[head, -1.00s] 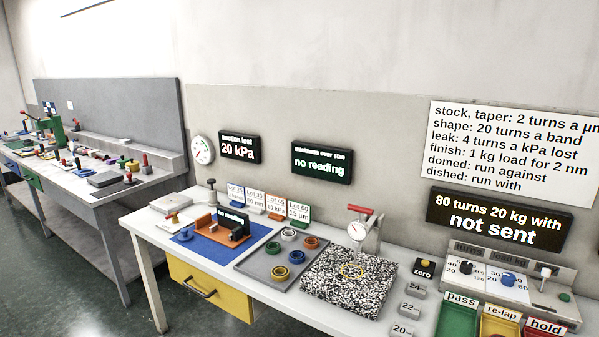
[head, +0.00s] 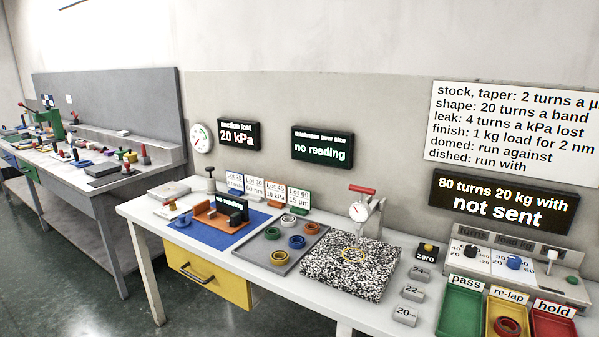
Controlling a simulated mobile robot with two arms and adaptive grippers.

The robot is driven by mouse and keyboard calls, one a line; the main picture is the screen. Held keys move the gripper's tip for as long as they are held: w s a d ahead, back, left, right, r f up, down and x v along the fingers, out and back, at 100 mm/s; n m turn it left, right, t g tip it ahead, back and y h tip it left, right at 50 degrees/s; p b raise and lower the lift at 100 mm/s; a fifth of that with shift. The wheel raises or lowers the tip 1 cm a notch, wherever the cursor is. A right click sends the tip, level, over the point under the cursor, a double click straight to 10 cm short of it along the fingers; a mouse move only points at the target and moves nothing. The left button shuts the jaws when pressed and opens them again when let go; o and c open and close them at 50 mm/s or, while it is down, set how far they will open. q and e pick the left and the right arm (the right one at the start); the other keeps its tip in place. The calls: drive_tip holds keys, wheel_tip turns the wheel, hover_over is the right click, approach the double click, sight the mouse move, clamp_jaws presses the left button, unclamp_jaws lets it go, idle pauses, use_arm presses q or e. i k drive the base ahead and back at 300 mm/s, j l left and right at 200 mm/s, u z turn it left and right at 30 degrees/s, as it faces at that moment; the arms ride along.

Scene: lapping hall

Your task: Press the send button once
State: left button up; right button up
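The control panel (head: 535,275) stands at the right end of the bench. It carries a black turns knob (head: 470,251), a blue load knob (head: 514,262), a white-topped lever (head: 551,257) and a small green button (head: 572,280). No send label is legible, so I cannot tell for certain that the green button is the send button. The display (head: 503,202) above reads "80 turns 20 kg with" and "not sent". Neither of my grippers is in view.
Green (head: 459,306), yellow (head: 491,313) and red (head: 548,325) trays sit before the panel; a red ring (head: 507,327) lies in the yellow one. Left of them are grey weights (head: 411,292), a zero button (head: 428,247) and a speckled plate (head: 335,275) under a dial gauge (head: 358,211).

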sight(573, 280)
drive_tip(key=z, duration=1.3)
